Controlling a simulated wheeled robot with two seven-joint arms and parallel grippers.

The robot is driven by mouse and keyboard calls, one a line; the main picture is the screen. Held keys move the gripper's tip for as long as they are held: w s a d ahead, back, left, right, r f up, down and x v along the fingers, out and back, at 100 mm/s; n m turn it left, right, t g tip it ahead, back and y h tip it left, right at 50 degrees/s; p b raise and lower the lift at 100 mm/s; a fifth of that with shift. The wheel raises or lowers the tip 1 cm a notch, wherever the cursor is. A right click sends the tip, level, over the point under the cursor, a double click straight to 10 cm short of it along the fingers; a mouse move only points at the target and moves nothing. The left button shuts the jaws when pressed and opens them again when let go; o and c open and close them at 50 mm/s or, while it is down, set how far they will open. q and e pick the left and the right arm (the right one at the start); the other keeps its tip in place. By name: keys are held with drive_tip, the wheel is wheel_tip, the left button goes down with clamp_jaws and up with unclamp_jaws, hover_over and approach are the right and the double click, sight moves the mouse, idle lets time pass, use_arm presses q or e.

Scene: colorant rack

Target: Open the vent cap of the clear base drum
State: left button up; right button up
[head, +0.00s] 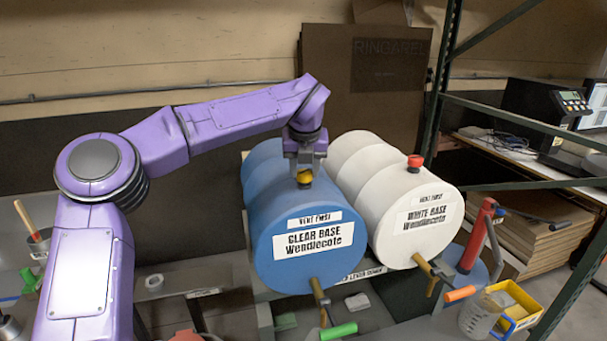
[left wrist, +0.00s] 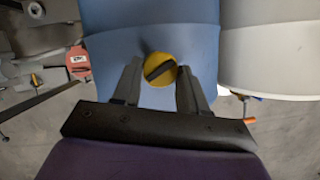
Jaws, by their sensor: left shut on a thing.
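The clear base drum (head: 295,222) is blue and lies on its side, with a "CLEAR BASE Wendlecote" label on its front end. Its yellow vent cap (head: 305,177) sits on top near the front. My left gripper (head: 304,170) reaches down from above and is shut on the vent cap. In the left wrist view the two fingers stand either side of the round yellow cap (left wrist: 160,70), which has a dark bar slanting across it. The blue drum (left wrist: 115,50) fills the area behind the cap. My right gripper is not in view.
A white base drum (head: 400,195) with a red cap (head: 414,163) lies close to the right. Brass taps with a green handle (head: 338,331) and an orange handle (head: 460,293) hang at the drum fronts. A green rack post (head: 440,90) stands right. A yellow bin (head: 517,308) sits at lower right.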

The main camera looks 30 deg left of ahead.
use_arm(q)
drive_tip(key=n+y, duration=0.1)
drive_tip(key=n, duration=0.1)
drive_tip(key=shift+w+f+n+g+b, duration=0.1)
drive_tip(key=shift+w+n+g+b, duration=0.05)
drive_tip(key=shift+n+g+b, duration=0.25)
drive_tip(key=n+g, duration=0.1)
drive_tip(key=n, duration=0.1)
drive_tip(key=shift+w+d+n, duration=0.1)
drive_tip(key=shift+n, duration=0.3)
drive_tip(key=n+g+y, duration=0.1)
drive_tip(key=n, duration=0.2)
drive_tip(key=shift+w, duration=0.1)
drive_tip(key=shift+w+n+g+p, duration=0.1)
drive_tip(key=shift+n+g+p, duration=0.45)
drive_tip(key=shift+n, duration=1.05)
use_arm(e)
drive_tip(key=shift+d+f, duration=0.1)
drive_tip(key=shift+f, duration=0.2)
use_arm(q)
drive_tip(key=shift+f, duration=0.1)
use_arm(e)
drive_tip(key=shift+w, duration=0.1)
